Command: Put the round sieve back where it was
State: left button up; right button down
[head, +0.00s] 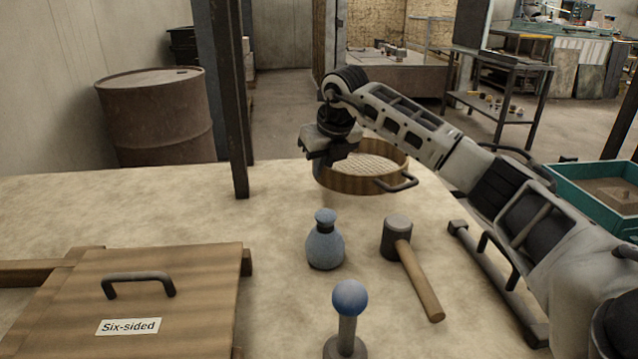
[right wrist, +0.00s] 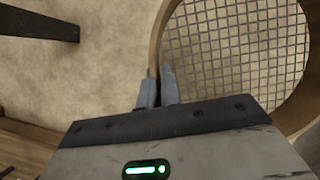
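The round sieve (head: 350,184) has a wooden rim and a wire mesh, and sits at the far side of the table, level. A dark handle sticks out at its right front. My right gripper (head: 321,168) points down at the left part of the rim. In the right wrist view the two fingers (right wrist: 159,88) are close together, one on each side of the rim, and the sieve's mesh (right wrist: 235,50) fills the upper right. Whether the sieve touches the table is hard to tell. My left gripper is not in view.
A wooden lid labelled "Six-sided" (head: 180,290) lies at the left front. A dark post (head: 229,110) rises left of the sieve. A green bin (head: 595,190) is at the right.

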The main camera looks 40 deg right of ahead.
aim_at(319, 182)
jog(key=shift+w+a+f, duration=0.15)
jog(key=shift+w+f, duration=0.2)
jog(key=shift+f, duration=0.1)
notch_tip(319, 182, down, 3)
jog(key=shift+w+f, duration=0.1)
jog(key=shift+f, duration=0.1)
jog(key=c, duration=1.6)
grip_release()
jog(key=shift+r, duration=0.1)
jog(key=v, duration=1.2)
jog(key=shift+p, duration=0.4)
